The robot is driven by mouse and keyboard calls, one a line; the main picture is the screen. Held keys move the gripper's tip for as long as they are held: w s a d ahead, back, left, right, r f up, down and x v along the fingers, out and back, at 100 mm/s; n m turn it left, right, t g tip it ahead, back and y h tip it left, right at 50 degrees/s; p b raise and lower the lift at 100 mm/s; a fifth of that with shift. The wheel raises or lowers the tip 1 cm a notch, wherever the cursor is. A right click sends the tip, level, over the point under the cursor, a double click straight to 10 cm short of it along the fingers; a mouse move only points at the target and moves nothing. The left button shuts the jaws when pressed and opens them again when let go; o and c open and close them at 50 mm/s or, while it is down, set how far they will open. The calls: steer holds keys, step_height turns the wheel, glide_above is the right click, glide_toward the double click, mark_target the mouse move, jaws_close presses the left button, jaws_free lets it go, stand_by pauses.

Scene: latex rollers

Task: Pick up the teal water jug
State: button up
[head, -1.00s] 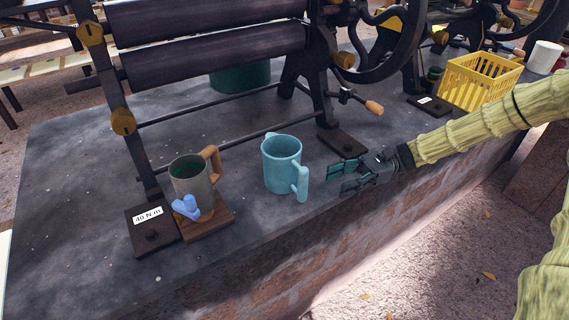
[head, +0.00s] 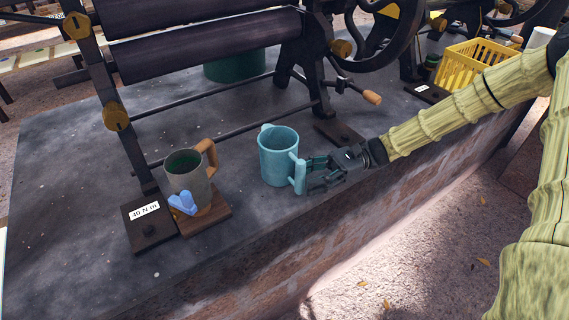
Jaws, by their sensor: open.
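The teal water jug (head: 279,158) stands upright on the grey stone bench (head: 90,240) near its front edge. Its handle faces right and a little toward the front. My gripper (head: 312,174) comes in from the right, low over the bench, with its fingers open at the handle. The fingertips partly overlap the handle in view, and I cannot tell whether they touch it. The jug's body is clear of the fingers.
A grey mug (head: 188,182) with a wooden handle and a blue piece (head: 183,204) stand on a wooden block left of the jug. The roller frame (head: 94,100) rises behind. A yellow basket (head: 470,66) and a green container (head: 234,66) are farther back.

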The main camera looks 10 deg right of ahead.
steer(key=shift+s+a, duration=0.15)
steer(key=shift+a, duration=0.55)
steer(key=shift+s+a, duration=0.15)
steer(key=shift+a, duration=0.55)
jaws_close()
steer(key=shift+r, duration=0.25)
